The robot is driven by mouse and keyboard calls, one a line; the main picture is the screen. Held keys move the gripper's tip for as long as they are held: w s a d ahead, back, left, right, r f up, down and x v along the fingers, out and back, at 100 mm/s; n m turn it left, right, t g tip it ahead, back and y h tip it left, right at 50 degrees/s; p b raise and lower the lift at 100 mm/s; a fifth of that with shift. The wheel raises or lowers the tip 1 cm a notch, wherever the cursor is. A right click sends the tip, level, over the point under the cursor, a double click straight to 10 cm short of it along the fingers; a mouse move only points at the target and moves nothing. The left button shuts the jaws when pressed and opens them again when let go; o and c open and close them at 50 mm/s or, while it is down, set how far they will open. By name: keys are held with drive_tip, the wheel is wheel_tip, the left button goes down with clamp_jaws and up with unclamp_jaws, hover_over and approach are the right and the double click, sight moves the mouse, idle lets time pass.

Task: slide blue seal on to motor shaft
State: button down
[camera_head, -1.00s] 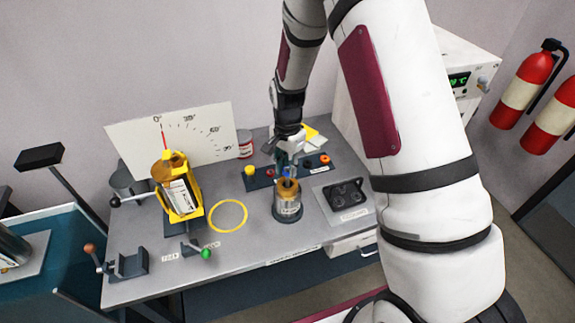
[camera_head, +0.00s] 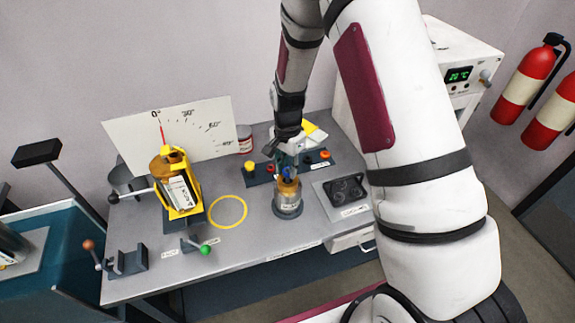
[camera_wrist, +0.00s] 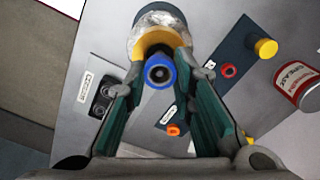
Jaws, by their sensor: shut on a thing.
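The blue seal (camera_wrist: 160,72) is a small ring with a dark centre, held between the fingertips of my gripper (camera_wrist: 159,68) in the wrist view. The motor (camera_head: 288,207) is a silver cylinder with a brass-yellow top, upright on the bench. Its yellow top and silver body (camera_wrist: 158,20) also show in the wrist view, right behind the seal. In the head view my gripper (camera_head: 287,168) points down just over the motor's top. The shaft is hidden by seal and fingers, so I cannot tell whether the seal is around it.
A dark strip with a yellow knob (camera_head: 250,167) and red and orange rings stands behind the motor. A dark tray (camera_head: 346,191) is to its right. A yellow ring mark (camera_head: 228,212) and a yellow tilting fixture (camera_head: 181,192) are to its left. A grease can (camera_wrist: 299,84) stands at the back.

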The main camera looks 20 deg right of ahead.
drive_tip(key=c, duration=1.3)
unclamp_jaws()
wheel_tip(320, 180, up, 12)
drive_tip(key=s+r+n+t, duration=0.2)
drive_tip(key=s+r+n, duration=0.2)
drive_tip(key=s+r, duration=0.5)
drive_tip(key=s+r+n+t, duration=0.2)
drive_tip(key=s+r+n, duration=0.2)
drive_tip(key=s+r, duration=0.5)
drive_tip(key=s+r+n, duration=0.1)
drive_tip(key=s, duration=0.1)
drive_tip(key=s+r+n+t, duration=0.1)
drive_tip(key=s, duration=0.1)
drive_tip(key=s+r+n, duration=0.2)
drive_tip(key=s, duration=0.1)
drive_tip(key=shift+t+b, duration=0.3)
